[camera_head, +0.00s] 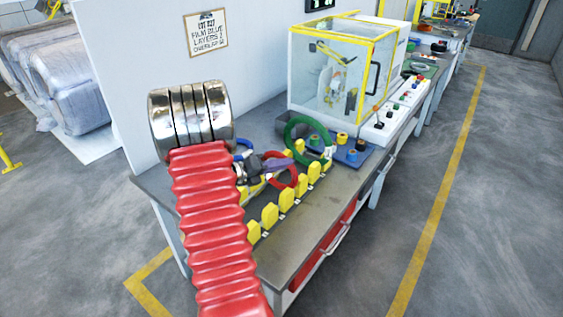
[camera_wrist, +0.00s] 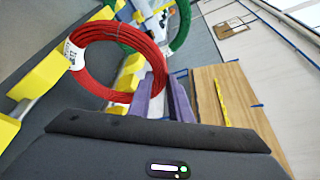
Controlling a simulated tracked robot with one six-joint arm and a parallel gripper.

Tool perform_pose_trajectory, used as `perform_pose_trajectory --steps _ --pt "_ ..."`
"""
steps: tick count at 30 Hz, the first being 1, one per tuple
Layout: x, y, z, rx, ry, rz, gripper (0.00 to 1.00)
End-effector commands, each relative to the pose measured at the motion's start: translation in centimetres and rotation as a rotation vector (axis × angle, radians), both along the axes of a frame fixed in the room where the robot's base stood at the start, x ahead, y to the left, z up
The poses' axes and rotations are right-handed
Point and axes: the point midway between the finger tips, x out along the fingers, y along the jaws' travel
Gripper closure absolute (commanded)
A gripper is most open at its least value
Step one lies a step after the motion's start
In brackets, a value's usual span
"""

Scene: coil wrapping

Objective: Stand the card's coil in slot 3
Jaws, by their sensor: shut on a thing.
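The red coil (camera_head: 283,185) is a ring beside the row of yellow posts (camera_head: 270,215) on the bench. My gripper (camera_head: 287,164) has purple fingers at the coil's rim. In the wrist view the red coil (camera_wrist: 88,88) carries a white tag, and my gripper (camera_wrist: 164,80) is shut on its right side. The coil looks upright and close to the yellow posts; I cannot tell which slot it is at or whether it touches the rack. The card (camera_head: 206,32) on the wall reads something like "film blue, layers 2, overlap"; its top line is unclear.
A green coil (camera_head: 304,132) stands behind the red one. A blue tray (camera_head: 347,152) with yellow pieces lies right of it. A clear yellow-framed machine (camera_head: 340,65) and a button panel (camera_head: 392,112) stand further back. The bench front (camera_head: 320,210) is bare.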

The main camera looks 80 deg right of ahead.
Motion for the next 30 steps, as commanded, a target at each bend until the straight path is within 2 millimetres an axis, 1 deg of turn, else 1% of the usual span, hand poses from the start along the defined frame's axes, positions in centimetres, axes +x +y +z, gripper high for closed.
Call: perform_pose_trajectory --steps 14,30 --pt "-0.02 -0.03 -0.06 -0.002 -0.001 0.0 1.0" --pt "0.08 0.01 -0.61 -0.002 0.0 0.001 1.0"
